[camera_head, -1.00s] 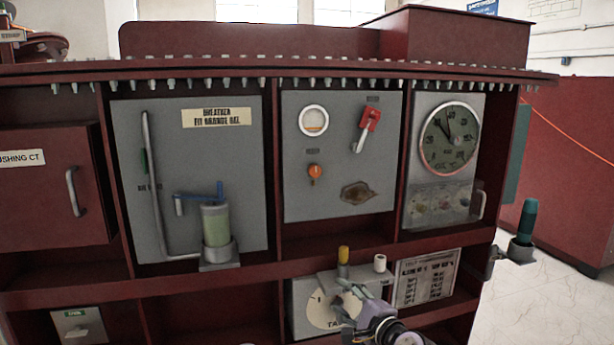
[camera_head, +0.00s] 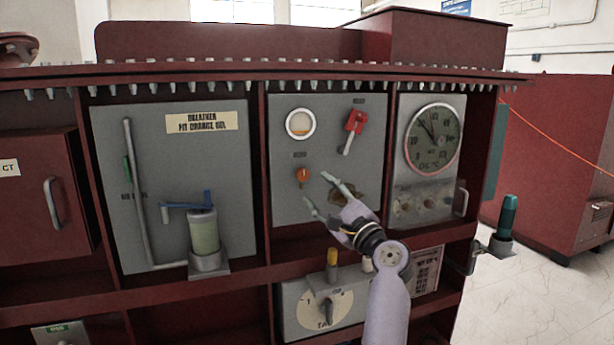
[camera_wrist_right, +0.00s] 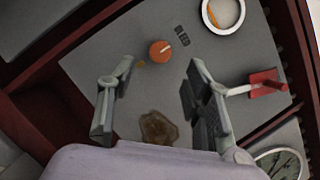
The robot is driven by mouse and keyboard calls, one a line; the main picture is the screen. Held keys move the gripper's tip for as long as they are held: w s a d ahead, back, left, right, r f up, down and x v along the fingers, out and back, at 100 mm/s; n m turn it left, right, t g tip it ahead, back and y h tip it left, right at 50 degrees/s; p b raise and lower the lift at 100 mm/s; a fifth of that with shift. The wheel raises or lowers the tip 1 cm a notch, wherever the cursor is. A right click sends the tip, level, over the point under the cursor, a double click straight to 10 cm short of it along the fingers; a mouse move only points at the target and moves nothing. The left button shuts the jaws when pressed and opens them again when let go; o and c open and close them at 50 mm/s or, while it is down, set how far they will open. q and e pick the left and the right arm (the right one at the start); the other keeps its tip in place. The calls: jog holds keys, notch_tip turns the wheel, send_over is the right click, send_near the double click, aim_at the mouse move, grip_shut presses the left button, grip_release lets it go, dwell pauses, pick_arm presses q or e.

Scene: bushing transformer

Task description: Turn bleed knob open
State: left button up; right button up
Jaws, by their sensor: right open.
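The bleed knob (camera_head: 303,175) is a small round orange knob on the grey middle panel (camera_head: 283,212), below a round sight glass. In the right wrist view the orange knob (camera_wrist_right: 161,50) shows a pale line on its face and lies beyond the fingertips, roughly between them. My right gripper (camera_head: 316,192) is open and empty in front of the panel, just right of and below the knob, apart from it. Its two fingers also show in the right wrist view (camera_wrist_right: 158,72). My left gripper is in no view.
A red-handled lever (camera_head: 355,122) and the sight glass (camera_head: 300,124) are on the same panel. A brown stain (camera_wrist_right: 158,129) lies below the knob. A breather cylinder (camera_head: 204,232) stands left, a dial gauge (camera_head: 434,138) right. A tap selector (camera_head: 325,308) is below.

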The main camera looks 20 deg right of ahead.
aim_at(304, 176)
jog(key=x, duration=0.6)
jog(key=shift+w+p, duration=0.3)
jog(key=shift+p, duration=0.1)
jog(key=shift+c, duration=0.3)
grip_shut()
